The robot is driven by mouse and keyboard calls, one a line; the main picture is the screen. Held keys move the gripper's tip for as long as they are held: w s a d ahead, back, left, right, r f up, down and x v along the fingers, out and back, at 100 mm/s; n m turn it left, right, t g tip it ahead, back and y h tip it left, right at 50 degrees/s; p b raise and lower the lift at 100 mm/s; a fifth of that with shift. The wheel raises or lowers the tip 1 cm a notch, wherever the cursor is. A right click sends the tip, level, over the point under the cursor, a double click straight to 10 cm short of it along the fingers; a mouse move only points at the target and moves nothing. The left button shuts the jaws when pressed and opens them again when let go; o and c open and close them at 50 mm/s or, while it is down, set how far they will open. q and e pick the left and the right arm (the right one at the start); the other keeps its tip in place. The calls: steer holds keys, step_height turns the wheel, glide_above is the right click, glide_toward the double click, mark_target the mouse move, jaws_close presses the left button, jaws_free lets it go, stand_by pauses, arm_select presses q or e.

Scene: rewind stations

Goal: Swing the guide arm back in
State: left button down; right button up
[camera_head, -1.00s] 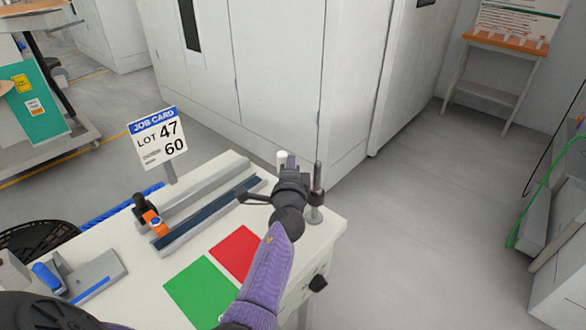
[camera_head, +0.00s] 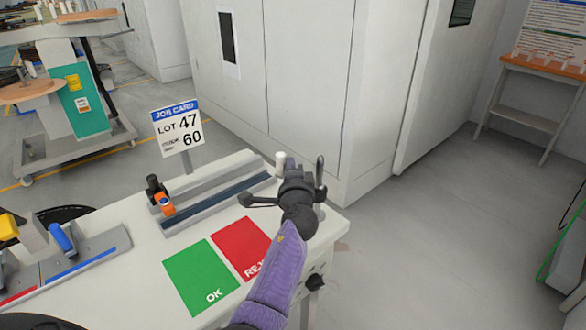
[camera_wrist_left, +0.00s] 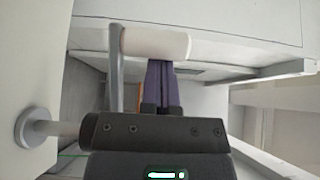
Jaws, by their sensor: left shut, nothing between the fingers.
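The guide arm shows as a grey bar (camera_wrist_left: 117,75) carrying a white roller (camera_wrist_left: 157,43) in the left wrist view. In the head view, the roller (camera_head: 281,159) stands just left of my gripper, and a grey upright post (camera_head: 320,180) stands just right of it, at the table's far right corner. My left gripper (camera_head: 290,165) is shut and empty. Its purple fingers (camera_wrist_left: 161,85) lie beside the bar and reach up to the roller's edge; I cannot tell whether they touch. My gripper hides much of the guide arm in the head view. My right gripper is out of view.
The white table (camera_head: 130,245) bears a long grey rail fixture (camera_head: 215,205), a green OK mat (camera_head: 200,277) and a red mat (camera_head: 240,247). A job card (camera_head: 178,128) stands behind the rail. White cabinets (camera_head: 300,80) rise behind the table. Floor (camera_head: 430,240) is clear at right.

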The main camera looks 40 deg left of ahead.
arm_select(q)
steer(key=shift+s+d+f+n+g+y+b, duration=0.1)
steer(key=shift+s+d+n+g+y+b, duration=0.25)
steer(key=shift+n+g+y+b, duration=0.65)
steer(key=shift+s+d+n+g+y+b, duration=0.15)
steer(key=shift+s+n+g+y+b, duration=0.35)
steer(key=shift+n+g+b, duration=0.55)
steer(key=shift+s+d+f+n+g+y+b, duration=0.1)
steer(key=shift+s+d+n+g+y+b, duration=0.2)
steer(key=shift+n+g+y+b, duration=0.75)
steer(key=shift+s+d+r+g+b, duration=0.1)
steer(key=shift+s+d+g+b, duration=0.15)
steer(key=shift+g+b, duration=0.7)
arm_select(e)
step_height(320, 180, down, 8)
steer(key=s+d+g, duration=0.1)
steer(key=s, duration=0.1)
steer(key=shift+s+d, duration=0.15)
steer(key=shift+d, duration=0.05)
arm_select(q)
steer(key=shift+s+n+g, duration=0.2)
steer(key=shift+n+g, duration=0.1)
steer(key=shift+g, duration=0.05)
steer(key=shift+s+d+r, duration=0.1)
steer(key=shift+d, duration=0.15)
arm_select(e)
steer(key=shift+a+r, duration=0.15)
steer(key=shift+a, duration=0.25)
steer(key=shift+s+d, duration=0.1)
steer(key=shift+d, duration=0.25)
